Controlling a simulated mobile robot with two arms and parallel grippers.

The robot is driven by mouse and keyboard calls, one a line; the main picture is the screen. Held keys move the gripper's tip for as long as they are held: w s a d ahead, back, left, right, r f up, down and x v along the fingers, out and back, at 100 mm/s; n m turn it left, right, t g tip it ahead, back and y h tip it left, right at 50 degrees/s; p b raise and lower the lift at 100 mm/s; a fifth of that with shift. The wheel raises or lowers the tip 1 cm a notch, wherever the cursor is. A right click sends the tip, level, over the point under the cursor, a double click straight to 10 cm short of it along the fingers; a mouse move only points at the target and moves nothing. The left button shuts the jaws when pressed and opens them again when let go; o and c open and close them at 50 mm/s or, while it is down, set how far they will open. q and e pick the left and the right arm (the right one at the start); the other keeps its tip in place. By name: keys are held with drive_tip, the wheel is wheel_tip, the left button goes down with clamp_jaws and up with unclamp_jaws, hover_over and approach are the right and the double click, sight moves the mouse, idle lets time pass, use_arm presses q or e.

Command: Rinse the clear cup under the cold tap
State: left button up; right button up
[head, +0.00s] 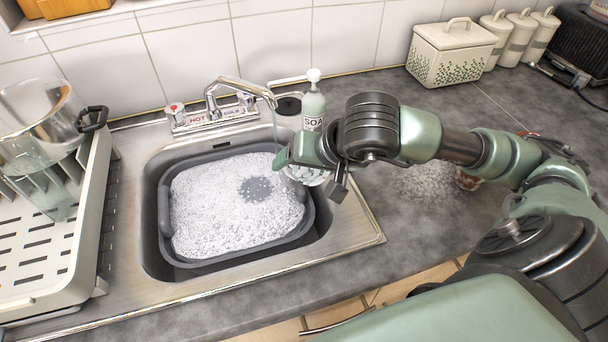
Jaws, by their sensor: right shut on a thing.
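My right gripper (312,160) reaches in from the right over the basin's right edge. It is shut on the clear cup (306,178), of which only a small glassy part shows below the fingers. The chrome tap (225,88) stands behind the sink, with a handle over the "COLD" label (233,112). I cannot tell whether the stream enters the cup. My left gripper is out of view.
A grey tub (165,212) of suds sits in the steel sink (350,243). A white dish rack (92,205) with glassware stands at left. A soap bottle (313,103) stands behind the gripper. A cream bread bin (447,58) and canisters are at back right.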

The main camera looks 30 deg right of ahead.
drive_tip(key=shift+w+f+b, duration=0.25)
drive_tip(key=shift+w+b, duration=0.15)
drive_tip(key=shift+b, duration=0.4)
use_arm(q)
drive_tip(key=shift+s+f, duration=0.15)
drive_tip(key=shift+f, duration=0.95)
use_arm(e)
drive_tip(key=w+f, duration=0.2)
drive_tip(key=w, duration=0.9)
drive_tip(key=shift+w+d, duration=0.3)
drive_tip(key=shift+d, duration=0.05)
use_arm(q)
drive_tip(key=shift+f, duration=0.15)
use_arm(e)
drive_tip(key=shift+d, duration=0.1)
use_arm(q)
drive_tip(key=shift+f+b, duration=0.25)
drive_tip(key=shift+b, duration=0.1)
use_arm(e)
drive_tip(key=shift+d, duration=0.5)
